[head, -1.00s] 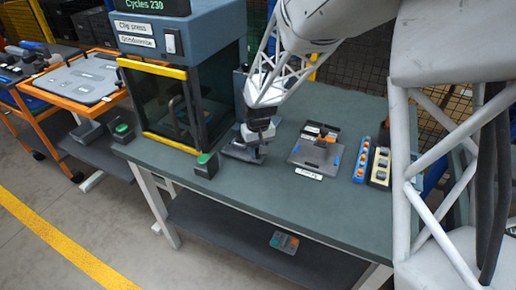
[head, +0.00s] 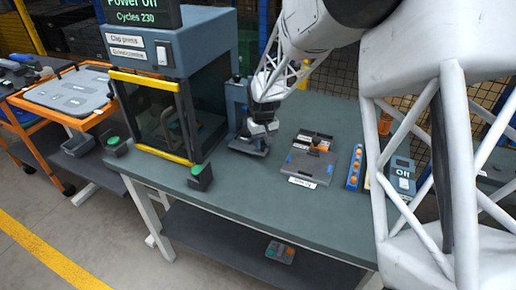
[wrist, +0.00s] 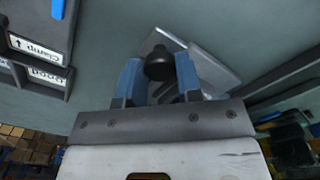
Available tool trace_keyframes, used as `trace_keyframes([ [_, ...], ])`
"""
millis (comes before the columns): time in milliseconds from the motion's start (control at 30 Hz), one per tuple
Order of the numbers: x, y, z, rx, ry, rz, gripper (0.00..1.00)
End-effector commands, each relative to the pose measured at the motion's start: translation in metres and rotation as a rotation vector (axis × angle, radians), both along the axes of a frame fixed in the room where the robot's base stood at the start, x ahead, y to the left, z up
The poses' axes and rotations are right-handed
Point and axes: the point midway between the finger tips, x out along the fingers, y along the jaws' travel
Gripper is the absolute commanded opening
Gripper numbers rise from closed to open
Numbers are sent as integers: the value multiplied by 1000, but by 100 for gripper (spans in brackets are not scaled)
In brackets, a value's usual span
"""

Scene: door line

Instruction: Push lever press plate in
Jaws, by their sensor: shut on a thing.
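The lever press (head: 236,98) stands on the bench, right of the clip press cabinet. Its grey base plate (head: 247,146) lies on the bench top under my gripper. My gripper (head: 262,128) is down at the press, partly covering it. In the wrist view, the blue fingers of my gripper (wrist: 160,78) are shut on a black round knob (wrist: 159,64). A light grey angled plate (wrist: 215,72) shows beyond and beside the knob. The head view is too small to show how far in the plate sits.
The clip press cabinet (head: 165,55) with yellow bars stands left of the press, its sign reading Power Off. A green-button box (head: 200,177) sits at the bench's front edge. A grey fixture plate (head: 312,160) and a blue strip (head: 355,168) lie to the right.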

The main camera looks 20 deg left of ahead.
Motion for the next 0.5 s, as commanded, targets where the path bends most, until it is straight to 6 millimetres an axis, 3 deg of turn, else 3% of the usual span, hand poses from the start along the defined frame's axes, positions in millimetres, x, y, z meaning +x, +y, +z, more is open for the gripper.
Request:
trace_keyframes([
  [233, 0, 1, 0, 1, -1, 1, 0],
  [267, 0, 1, 0, 1, -1, 1, 36],
  [400, 0, 0, 0, 1, -1, 1, 57],
  [500, 0, 0, 0, 1, -1, 0, 58],
])
